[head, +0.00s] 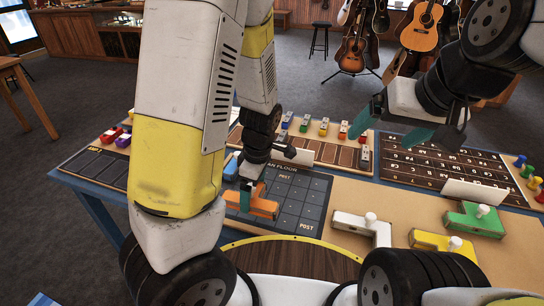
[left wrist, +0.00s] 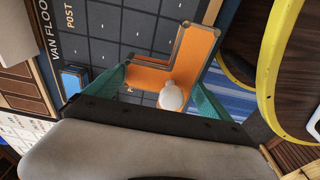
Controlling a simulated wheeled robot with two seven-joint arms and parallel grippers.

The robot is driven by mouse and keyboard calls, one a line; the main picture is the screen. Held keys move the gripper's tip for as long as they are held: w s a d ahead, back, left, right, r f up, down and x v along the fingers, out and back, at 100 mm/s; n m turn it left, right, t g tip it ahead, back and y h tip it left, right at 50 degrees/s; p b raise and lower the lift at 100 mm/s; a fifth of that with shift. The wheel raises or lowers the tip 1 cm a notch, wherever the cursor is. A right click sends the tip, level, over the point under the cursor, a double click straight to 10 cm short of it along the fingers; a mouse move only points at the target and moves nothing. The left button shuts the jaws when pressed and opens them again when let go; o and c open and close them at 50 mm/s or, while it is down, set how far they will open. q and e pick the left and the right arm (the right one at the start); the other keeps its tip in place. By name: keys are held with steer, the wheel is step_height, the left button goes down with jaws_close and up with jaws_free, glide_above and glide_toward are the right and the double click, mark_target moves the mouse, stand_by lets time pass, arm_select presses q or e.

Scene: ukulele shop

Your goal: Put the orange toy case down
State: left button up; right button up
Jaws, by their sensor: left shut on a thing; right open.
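The orange toy case (head: 265,207) is an angular, L-shaped piece with a white knob; it also shows in the left wrist view (left wrist: 195,50). My left gripper (head: 249,197) is shut on it, with teal fingers either side of the knob end in the left wrist view (left wrist: 162,95). The case is over the left part of the dark van floor grid (head: 309,194), near its front edge. I cannot tell whether it touches the grid. My right gripper (head: 397,124) is open and empty above the back of the table.
A white case (head: 350,226), a green case (head: 470,221) and a yellow case (head: 428,240) lie on the tan tabletop to the right. A tray of small coloured pieces (head: 325,153) and a lettered dark board (head: 440,168) are behind. Much of the grid is bare.

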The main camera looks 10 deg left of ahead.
arm_select(q)
steer(key=w, duration=0.4)
steer(key=w+f, duration=0.1)
steer(key=w, duration=0.4)
steer(key=w+d, duration=0.1)
steer(key=w, duration=0.4)
steer(key=shift+w+f, duration=0.15)
steer(key=shift+f, duration=1.8)
steer(key=shift+f, duration=0.1)
steer(key=o, duration=1.4)
